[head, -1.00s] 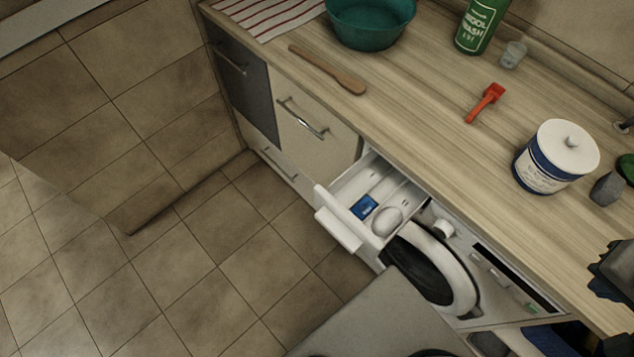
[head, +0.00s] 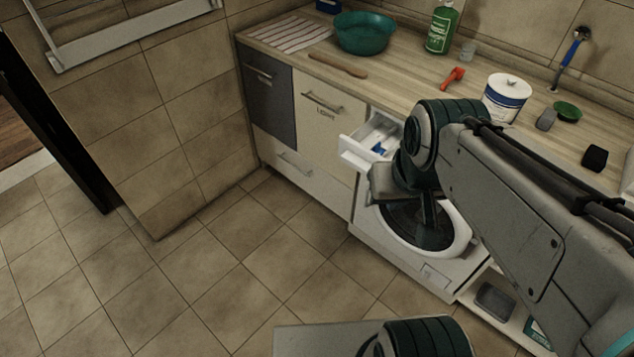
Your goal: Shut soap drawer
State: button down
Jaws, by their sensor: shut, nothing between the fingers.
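The white soap drawer (head: 362,154) stands pulled out at the upper left of the washing machine (head: 393,247), in the head view. A blue tablet (head: 379,150) lies inside it; its right part is hidden behind my arm. My gripper (head: 429,222) shows small and dark, in front of the round door (head: 464,229), below and to the right of the drawer front. It is shut and empty. I cannot tell whether any part of my arm touches the drawer.
The worktop above holds a green bowl (head: 364,33), a green bottle (head: 441,27), a red scoop (head: 452,78) and a white-and-blue tub (head: 506,97). Cabinets (head: 326,110) stand left of the drawer. The tiled floor (head: 262,245) ahead is clear.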

aim_at(355, 149)
jog(key=z, duration=0.3)
jog(key=i, duration=0.9)
jog(key=u, duration=0.3)
jog(key=k, duration=1.25)
jog(key=z, duration=0.25)
jog(key=i, duration=0.9)
